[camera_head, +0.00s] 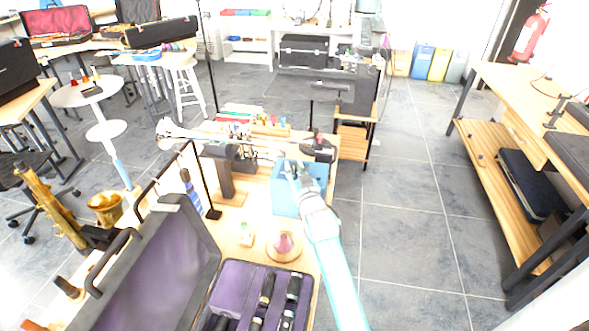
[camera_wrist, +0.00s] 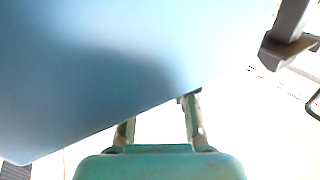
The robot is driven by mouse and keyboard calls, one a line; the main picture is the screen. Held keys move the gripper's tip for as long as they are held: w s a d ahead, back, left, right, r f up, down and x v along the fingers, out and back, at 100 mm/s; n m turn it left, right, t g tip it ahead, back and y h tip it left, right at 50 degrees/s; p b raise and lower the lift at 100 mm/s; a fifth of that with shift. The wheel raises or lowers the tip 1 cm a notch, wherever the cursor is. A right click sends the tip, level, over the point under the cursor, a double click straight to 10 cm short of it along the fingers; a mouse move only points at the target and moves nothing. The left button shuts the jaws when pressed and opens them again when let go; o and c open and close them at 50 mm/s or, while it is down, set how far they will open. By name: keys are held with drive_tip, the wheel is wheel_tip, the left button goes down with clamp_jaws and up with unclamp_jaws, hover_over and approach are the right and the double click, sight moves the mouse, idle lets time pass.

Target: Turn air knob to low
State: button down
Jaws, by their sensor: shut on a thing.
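A light blue box (camera_head: 286,203) stands on the wooden table, below my gripper (camera_head: 297,172) in the head view. In the wrist view, the blue box (camera_wrist: 90,70) fills the upper left, very close. My gripper (camera_wrist: 160,110) shows its two fingers apart at the box's lower edge, with their tips partly hidden by it. A small dark piece shows by the right fingertip. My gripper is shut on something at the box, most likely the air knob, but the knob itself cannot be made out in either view.
An open purple-lined case (camera_head: 235,283) and a round wooden dish (camera_head: 284,247) are in front. Grey floor (camera_head: 400,220) is clear to the right.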

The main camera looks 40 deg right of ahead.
drive_tip(key=shift+f, duration=0.15)
drive_tip(key=c, duration=0.9)
unclamp_jaws()
drive_tip(key=shift+c, duration=0.2)
drive_tip(key=v, duration=1.2)
